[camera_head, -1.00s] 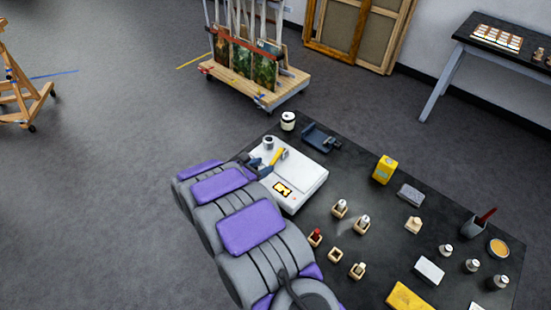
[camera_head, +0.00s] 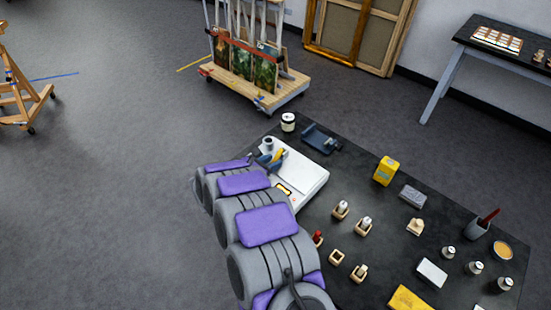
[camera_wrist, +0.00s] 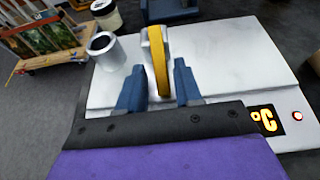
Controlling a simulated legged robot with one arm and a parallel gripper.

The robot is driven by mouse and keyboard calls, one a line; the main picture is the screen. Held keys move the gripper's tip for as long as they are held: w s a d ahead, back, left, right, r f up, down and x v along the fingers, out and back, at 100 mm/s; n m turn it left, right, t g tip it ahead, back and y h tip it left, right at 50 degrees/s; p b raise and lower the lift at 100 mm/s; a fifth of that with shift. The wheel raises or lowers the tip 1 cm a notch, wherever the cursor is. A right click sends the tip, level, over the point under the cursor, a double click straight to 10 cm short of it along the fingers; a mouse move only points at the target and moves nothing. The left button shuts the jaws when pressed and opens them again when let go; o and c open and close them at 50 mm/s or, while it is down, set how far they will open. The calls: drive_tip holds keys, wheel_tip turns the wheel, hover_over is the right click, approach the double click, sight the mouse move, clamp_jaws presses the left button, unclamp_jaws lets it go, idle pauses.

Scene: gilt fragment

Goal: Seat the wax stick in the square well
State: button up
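My gripper (camera_wrist: 159,66) is open at the white hotplate (camera_wrist: 225,60), its two blue fingers on either side of a yellow handle-like bar (camera_wrist: 160,65). The bar leans on a pale upright rest, with small gaps to both fingers. In the head view, my gripper (camera_head: 268,160) is beside the same yellow bar (camera_head: 279,155). Several small square wooden wells stand on the black table. One well (camera_head: 335,256) looks empty; another beside it holds a red piece (camera_head: 317,238), partly hidden by my arm. I cannot tell for certain which thing is the wax stick.
A metal cup (camera_wrist: 104,48) stands on the hotplate's far left corner, close to my gripper. A lidded jar (camera_head: 288,121) and a dark blue tray (camera_head: 321,139) are behind. A yellow box (camera_head: 386,170), grey block (camera_head: 412,196) and several bottles occupy the table's right side.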

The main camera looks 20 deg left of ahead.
clamp_jaws()
drive_tip(key=shift+r, duration=0.1)
idle(0.3)
